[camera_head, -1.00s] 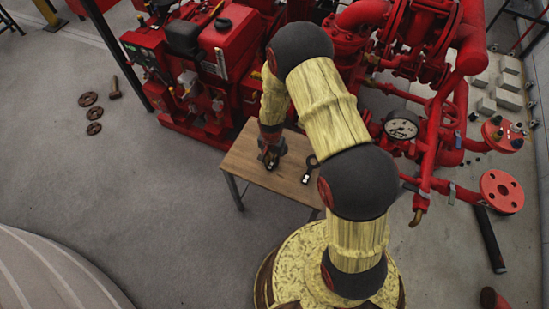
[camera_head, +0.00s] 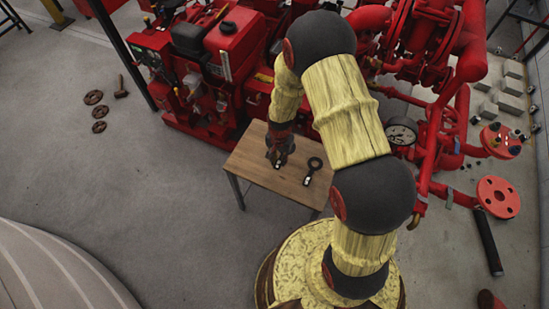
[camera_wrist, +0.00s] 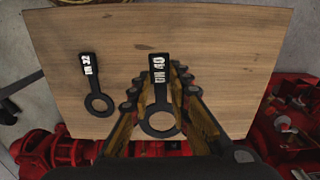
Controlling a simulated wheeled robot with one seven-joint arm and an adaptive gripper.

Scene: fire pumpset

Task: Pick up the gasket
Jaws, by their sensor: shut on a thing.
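My gripper (camera_head: 279,158) reaches down to the wooden table and is shut on a black gasket marked DN 40. In the wrist view my gripper's fingers (camera_wrist: 160,78) lie on both sides of the handle of this DN 40 gasket (camera_wrist: 159,121). Its ring shows between the fingers, and its white label sticks out past the fingertips. In the head view the ring is hidden behind the gripper. A second, smaller black gasket marked DN 32 (camera_wrist: 97,104) lies apart on the table, and it also shows right of my gripper in the head view (camera_head: 314,164).
The wooden table (camera_head: 255,155) is otherwise bare. Red pump machinery (camera_head: 225,60) stands close behind it, and red pipework with a gauge (camera_head: 401,131) to the right. Several rusty parts (camera_head: 97,112) lie on the floor at left.

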